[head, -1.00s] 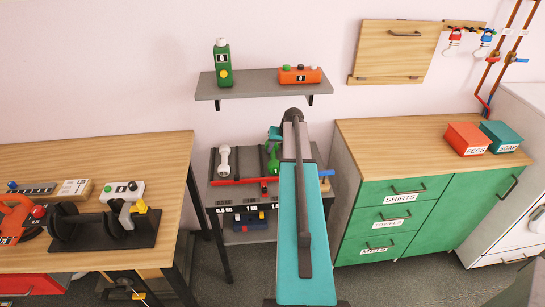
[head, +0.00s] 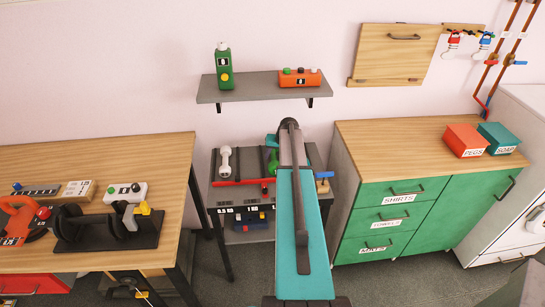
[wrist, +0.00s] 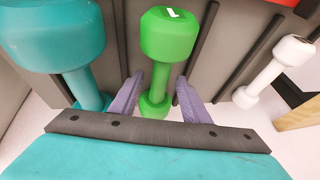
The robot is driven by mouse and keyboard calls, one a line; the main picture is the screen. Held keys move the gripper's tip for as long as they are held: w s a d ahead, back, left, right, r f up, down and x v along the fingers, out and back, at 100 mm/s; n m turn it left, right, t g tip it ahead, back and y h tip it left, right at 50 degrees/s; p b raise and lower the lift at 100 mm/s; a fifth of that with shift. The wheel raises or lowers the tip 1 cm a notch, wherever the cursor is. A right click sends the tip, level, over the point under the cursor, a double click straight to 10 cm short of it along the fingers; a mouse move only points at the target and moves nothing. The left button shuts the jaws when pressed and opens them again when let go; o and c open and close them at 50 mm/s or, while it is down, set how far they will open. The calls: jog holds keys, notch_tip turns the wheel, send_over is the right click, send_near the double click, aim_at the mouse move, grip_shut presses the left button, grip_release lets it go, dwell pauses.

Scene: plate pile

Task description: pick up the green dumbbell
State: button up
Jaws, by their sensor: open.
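The green dumbbell (wrist: 169,35) stands out in the middle of the wrist view, its far head close to the camera's upper edge and its handle running down between my fingers. My gripper (wrist: 160,100) is open, one finger on each side of the handle, with a gap visible at least on the right. In the head view the green dumbbell (head: 273,161) is partly hidden behind my arm on the rack. My fingers are hidden there.
A teal dumbbell (wrist: 62,35) is close on the left and a white dumbbell (wrist: 272,73) on the right in the wrist view. Dark dividers separate the slots. In the head view the rack (head: 214,196) has a red front bar (head: 238,183); a shelf (head: 250,90) hangs above.

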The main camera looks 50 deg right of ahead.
jog(key=shift+w+f, duration=0.1)
jog(key=shift+f, duration=0.2)
dwell(0.4)
grip_shut()
jog(key=shift+r, duration=0.15)
dwell(1.1)
